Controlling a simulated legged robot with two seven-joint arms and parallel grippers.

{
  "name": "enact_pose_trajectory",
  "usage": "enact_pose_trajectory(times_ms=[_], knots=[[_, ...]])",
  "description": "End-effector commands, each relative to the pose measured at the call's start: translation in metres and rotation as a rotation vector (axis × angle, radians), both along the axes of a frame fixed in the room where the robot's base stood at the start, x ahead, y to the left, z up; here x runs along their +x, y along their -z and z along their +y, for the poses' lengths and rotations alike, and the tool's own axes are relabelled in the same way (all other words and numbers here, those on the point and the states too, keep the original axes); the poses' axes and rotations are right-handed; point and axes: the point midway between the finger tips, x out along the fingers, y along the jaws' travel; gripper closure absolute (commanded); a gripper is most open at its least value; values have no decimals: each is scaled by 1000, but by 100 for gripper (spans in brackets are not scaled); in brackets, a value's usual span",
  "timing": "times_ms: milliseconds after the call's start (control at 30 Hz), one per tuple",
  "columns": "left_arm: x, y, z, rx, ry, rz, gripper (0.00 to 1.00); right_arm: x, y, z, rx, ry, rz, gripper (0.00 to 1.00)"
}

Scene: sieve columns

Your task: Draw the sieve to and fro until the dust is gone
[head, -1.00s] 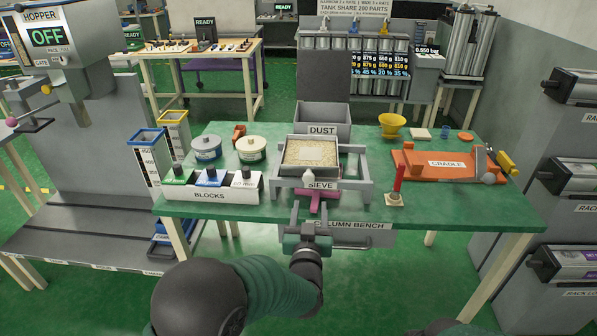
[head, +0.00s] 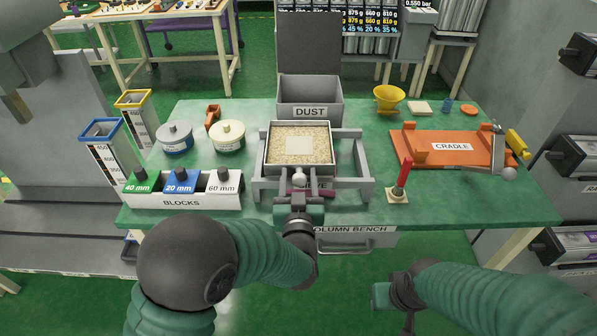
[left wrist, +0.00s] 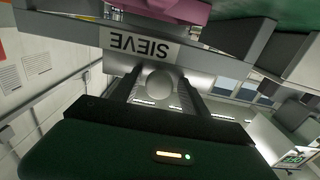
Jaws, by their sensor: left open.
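The sieve (head: 328,150) is a square grey tray on a grey frame (head: 365,190). Speckled tan grains cover its bed around a paler square patch. A round whitish knob (head: 299,178) is at its front. My left gripper (head: 299,194) is at this knob. In the left wrist view its open fingers (left wrist: 157,84) stand either side of the knob (left wrist: 160,80), below the SIEVE label (left wrist: 138,45); contact is unclear. The open DUST box (head: 310,97) stands behind the sieve. My right gripper (head: 383,296) is low at the bench's front; its fingers are unclear.
On the green bench (head: 330,240), the blocks rack (head: 185,202) stands left and a red-handled tool (head: 401,180) right of the sieve. The orange cradle (head: 420,157) lies further right. Two round tubs (head: 228,135) sit back left.

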Motion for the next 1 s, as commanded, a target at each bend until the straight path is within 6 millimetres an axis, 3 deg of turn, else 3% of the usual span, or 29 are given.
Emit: enact_pose_trajectory(times_ms=[67, 500, 1000], knots=[[1, 0, 0, 0, 0, 0, 47, 0, 0, 0, 0, 0, 0, 64], [1, 1, -1, 1, 1, 1, 100, 0, 0, 0, 0, 0, 0, 64], [1, 1, -1, 1, 1, 3, 100, 0, 0, 0, 0, 0, 0, 64]])
